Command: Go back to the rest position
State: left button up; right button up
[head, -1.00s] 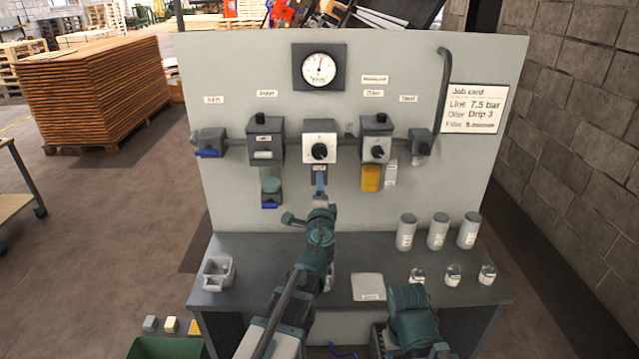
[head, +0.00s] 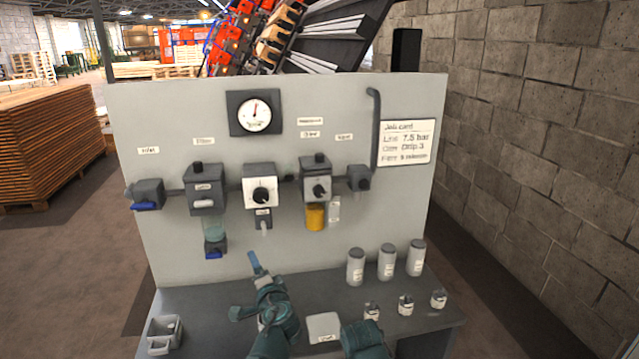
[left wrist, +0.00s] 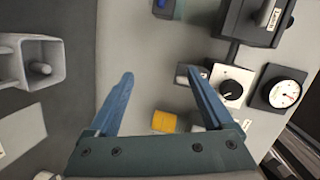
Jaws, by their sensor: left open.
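My left gripper (head: 253,262) is open and empty in front of the grey board, below the white regulator (head: 263,187) and apart from it. In the left wrist view its two blue fingers (left wrist: 160,78) are spread with nothing between them. Part of my right arm shows at the bottom of the head view; its gripper is out of sight. The board (head: 180,120) also carries a round gauge (head: 254,113), a blue-handled inlet valve (head: 147,195), a filter with a clear bowl (head: 214,228) and an oiler with a yellow bowl (head: 315,217).
The dark bench (head: 215,305) holds several grey canisters (head: 387,262) and small jars (head: 406,305) at right, a grey holder (head: 164,335) at left and a pale pad (head: 324,327). A job card (head: 407,142) hangs on the board. A block wall (head: 540,150) stands at right.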

pick_arm(q)
jog(key=s+d+f+n+g+h, duration=0.3)
jog(key=s+d+f+g, duration=0.4)
jog(key=s+f, duration=0.2)
jog(key=s+d+f+n+g+h, duration=0.3)
jog(key=s+d+f+g, duration=0.4)
jog(key=s, duration=0.6)
jog(key=shift+s+d+f, duration=0.15)
jog(key=shift+d+f, duration=0.35)
jog(key=shift+f, duration=0.35)
